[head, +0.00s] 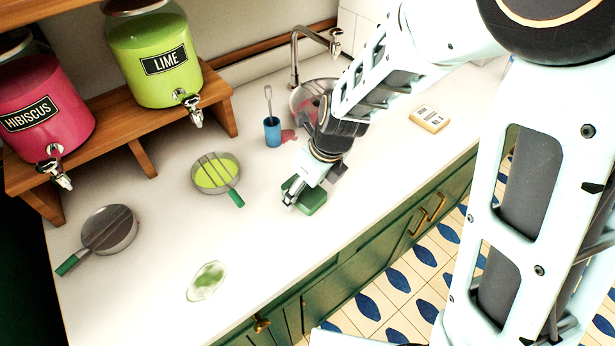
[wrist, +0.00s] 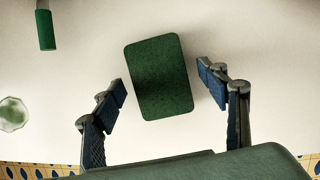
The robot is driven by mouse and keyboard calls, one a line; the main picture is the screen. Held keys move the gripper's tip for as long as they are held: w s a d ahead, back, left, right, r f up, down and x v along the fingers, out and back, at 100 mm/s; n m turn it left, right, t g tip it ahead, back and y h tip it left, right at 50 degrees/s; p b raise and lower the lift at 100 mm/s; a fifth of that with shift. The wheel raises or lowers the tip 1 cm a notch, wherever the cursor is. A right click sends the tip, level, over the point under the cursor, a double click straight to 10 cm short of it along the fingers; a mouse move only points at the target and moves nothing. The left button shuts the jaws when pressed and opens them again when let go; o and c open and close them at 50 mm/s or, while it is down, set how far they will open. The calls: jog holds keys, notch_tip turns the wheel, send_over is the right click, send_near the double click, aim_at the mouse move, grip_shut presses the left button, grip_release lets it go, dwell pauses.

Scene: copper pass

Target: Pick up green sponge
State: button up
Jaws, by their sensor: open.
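The green sponge (head: 311,201) lies flat on the white counter, below my gripper in the head view. In the wrist view the sponge (wrist: 159,77) is a dark green rounded block, slightly tilted in the picture. My gripper (head: 298,194) is open above it and partly covers it in the head view. In the wrist view the two fingers of my gripper (wrist: 167,88) stand on either side of the sponge, with a gap showing on both sides. I cannot tell the exact height of the fingertips above the counter.
A pan with green liquid (head: 214,176) stands left of the sponge, and an empty pan (head: 108,230) farther left. A blue cup with a brush (head: 272,132) is behind, near the sink faucet (head: 296,62). The counter's front edge is close.

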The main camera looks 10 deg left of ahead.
jog(key=shift+f, duration=0.35)
dwell(0.5)
jog(key=shift+c, duration=0.5)
jog(key=c, duration=0.7)
